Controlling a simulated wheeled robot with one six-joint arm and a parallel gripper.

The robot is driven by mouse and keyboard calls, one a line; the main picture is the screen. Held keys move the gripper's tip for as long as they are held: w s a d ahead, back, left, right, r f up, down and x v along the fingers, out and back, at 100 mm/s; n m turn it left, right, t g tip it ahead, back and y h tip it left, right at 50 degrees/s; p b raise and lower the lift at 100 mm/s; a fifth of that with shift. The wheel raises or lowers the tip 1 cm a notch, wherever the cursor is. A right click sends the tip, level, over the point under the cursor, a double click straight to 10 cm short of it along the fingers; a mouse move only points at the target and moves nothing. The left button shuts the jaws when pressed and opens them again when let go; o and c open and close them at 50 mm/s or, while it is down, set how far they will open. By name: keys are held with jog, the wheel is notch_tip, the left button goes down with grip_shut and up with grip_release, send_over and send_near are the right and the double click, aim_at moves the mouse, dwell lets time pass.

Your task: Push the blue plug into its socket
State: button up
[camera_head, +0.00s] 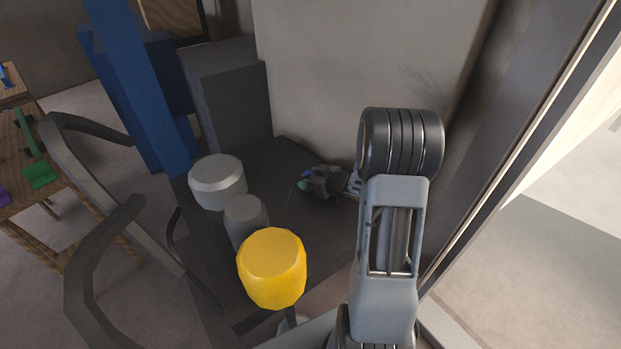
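My gripper (312,184) is small in the picture, beyond my arm, low over the dark surface beside the grey wall. It points left. A small teal-blue patch (304,184) shows at its fingertips. I cannot tell whether this is the blue plug or part of the gripper, nor whether the fingers are open or shut. No socket can be made out clearly.
A yellow cap (272,268), a grey cylinder (245,216) and a pale grey drum (217,181) stand left of my arm. A blue column (138,85) and curved grey rails (85,150) lie further left. A wooden table (62,190) holds coloured pieces. A grey wall (350,75) rises behind.

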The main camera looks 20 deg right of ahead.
jog(key=shift+o, duration=0.6)
jog(key=v, duration=1.3)
jog(key=shift+s+d, duration=0.2)
jog(key=shift+s, duration=0.15)
jog(key=shift+r, duration=0.15)
jog(key=shift+w, duration=0.1)
notch_tip(320, 180, up, 8)
jog(key=w+a+m+g+h, duration=0.15)
jog(key=m+h, duration=0.25)
jog(key=h, duration=0.5)
jog(key=s+a+m+g+y, duration=0.1)
jog(key=s+a+g+y, duration=0.2)
jog(key=s+a, duration=0.9)
jog(key=a+g, duration=0.2)
jog(key=g, duration=0.1)
jog(key=shift+a+y, duration=0.3)
